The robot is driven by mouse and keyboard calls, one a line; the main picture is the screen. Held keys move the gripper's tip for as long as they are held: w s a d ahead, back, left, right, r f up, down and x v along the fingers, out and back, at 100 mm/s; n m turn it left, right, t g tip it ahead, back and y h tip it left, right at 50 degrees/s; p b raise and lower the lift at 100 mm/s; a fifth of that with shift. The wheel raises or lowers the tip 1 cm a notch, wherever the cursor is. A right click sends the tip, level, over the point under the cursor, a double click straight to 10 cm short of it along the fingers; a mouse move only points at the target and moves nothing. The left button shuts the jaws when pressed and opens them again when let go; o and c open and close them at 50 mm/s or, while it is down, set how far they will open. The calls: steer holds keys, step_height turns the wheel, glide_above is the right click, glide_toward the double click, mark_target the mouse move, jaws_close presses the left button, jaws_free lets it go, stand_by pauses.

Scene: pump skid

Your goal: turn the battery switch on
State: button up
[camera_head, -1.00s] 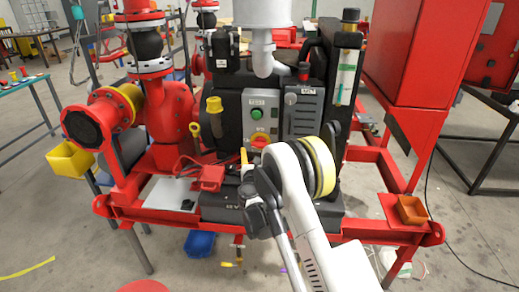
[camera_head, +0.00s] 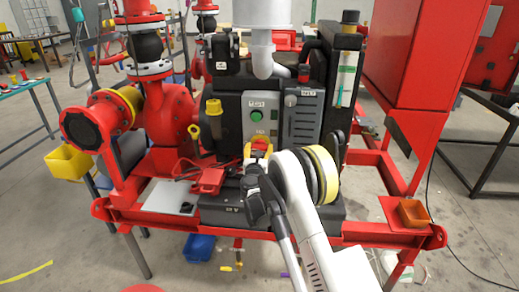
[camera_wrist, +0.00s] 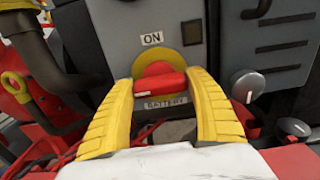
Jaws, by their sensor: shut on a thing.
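The battery switch (camera_wrist: 160,86) is a red knob on a round yellow plate. An "ON" label is above it and a "BATTERY" label below it. In the wrist view its red bar lies roughly level, slightly tilted. In the head view the switch (camera_head: 261,141) sits low on the grey panel (camera_head: 261,105), partly hidden by my gripper (camera_head: 257,153). The yellow fingers of my gripper (camera_wrist: 167,88) are at either side of the knob in the wrist view, shut on it. The exact finger contact is hard to see.
A green button (camera_head: 256,115) is above the switch. A grey box with a round knob (camera_wrist: 248,86) stands to the right. A red tool-like part (camera_head: 209,181) lies on the skid to the left. Red frame rails (camera_head: 370,232) surround the skid.

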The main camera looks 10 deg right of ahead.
steer(key=m+b, duration=0.1)
steer(key=m, duration=0.3)
steer(key=shift+f, duration=0.1)
steer(key=m+b, duration=0.1)
steer(key=m, duration=0.4)
steer(key=m+b, duration=0.1)
steer(key=m, duration=0.3)
steer(key=shift+m, duration=2.5)
steer(key=o, duration=1.2)
steer(key=shift+c, duration=0.2)
